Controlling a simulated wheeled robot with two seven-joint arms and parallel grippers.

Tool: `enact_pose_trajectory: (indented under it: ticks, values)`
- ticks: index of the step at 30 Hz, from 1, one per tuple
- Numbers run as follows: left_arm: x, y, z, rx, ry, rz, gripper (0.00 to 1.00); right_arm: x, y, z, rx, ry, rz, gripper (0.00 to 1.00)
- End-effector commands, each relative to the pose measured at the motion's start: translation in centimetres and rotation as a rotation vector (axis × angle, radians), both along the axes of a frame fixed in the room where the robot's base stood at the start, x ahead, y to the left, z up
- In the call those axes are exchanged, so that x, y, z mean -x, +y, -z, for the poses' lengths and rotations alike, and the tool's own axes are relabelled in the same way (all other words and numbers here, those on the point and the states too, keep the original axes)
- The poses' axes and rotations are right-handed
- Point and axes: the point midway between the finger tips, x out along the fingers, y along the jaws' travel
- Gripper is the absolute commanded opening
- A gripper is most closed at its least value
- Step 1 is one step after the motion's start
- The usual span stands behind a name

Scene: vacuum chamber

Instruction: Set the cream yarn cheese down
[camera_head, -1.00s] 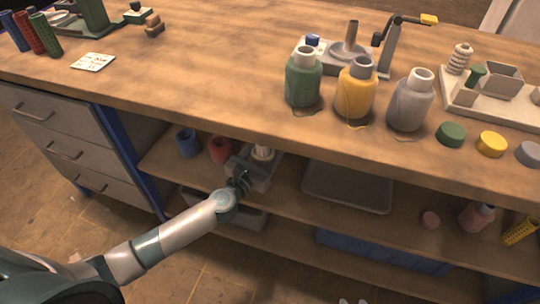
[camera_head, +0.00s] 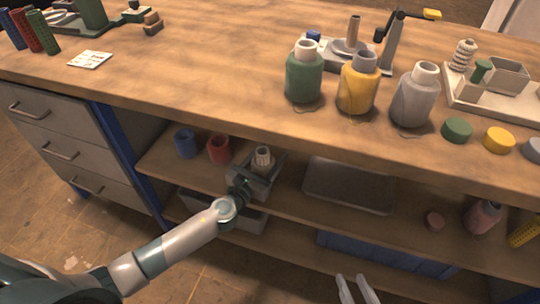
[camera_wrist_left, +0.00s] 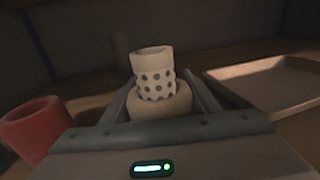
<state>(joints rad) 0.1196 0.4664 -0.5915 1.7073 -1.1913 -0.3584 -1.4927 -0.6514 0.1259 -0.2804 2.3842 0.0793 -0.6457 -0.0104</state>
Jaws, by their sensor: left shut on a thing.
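The cream yarn cheese (camera_wrist_left: 163,102), with a pale tube dotted with holes at its top, stands upright between the fingers of my left gripper (camera_wrist_left: 166,112) in the left wrist view. That gripper is shut on it. In the head view the cheese (camera_head: 262,158) and my left gripper (camera_head: 264,176) are in the shelf space under the bench top, right of a red cup. I cannot tell whether the cheese's base touches the shelf board. My right gripper (camera_head: 358,290) shows as two pale, spread fingers at the bottom edge, empty.
The red cup (camera_head: 219,150) and a blue cup (camera_head: 186,143) stand left of the gripper. A grey tray (camera_head: 350,187) lies to its right on the shelf. The bench top (camera_head: 200,75) overhangs, carrying green, yellow and grey yarn packages.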

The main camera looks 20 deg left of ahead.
Motion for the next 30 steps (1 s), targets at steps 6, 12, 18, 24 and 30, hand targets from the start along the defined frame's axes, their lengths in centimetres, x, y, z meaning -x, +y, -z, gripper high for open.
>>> enact_pose_trajectory:
  ticks: [6, 12, 18, 24, 30]
  values:
    - [-0.02, 0.00, 0.01, 0.000, -0.001, 0.000, 0.24, -0.07, 0.03, -0.06, -0.001, -0.007, 0.001, 0.31]
    - [-0.02, 0.00, 0.19, 0.000, -0.001, 0.000, 0.24, -0.35, 0.13, -0.49, -0.007, -0.034, 0.002, 0.31]
    - [0.00, -0.01, 0.26, 0.000, 0.000, 0.000, 0.74, -0.45, 0.18, -0.71, -0.009, -0.045, 0.001, 0.31]
    - [0.00, 0.00, 0.26, 0.000, 0.000, 0.000, 0.74, -0.42, 0.22, -0.69, -0.010, -0.043, 0.001, 0.31]
    - [-0.01, 0.00, 0.11, 0.000, 0.000, 0.000, 0.74, -0.33, 0.24, -0.62, -0.009, -0.035, -0.001, 0.31]
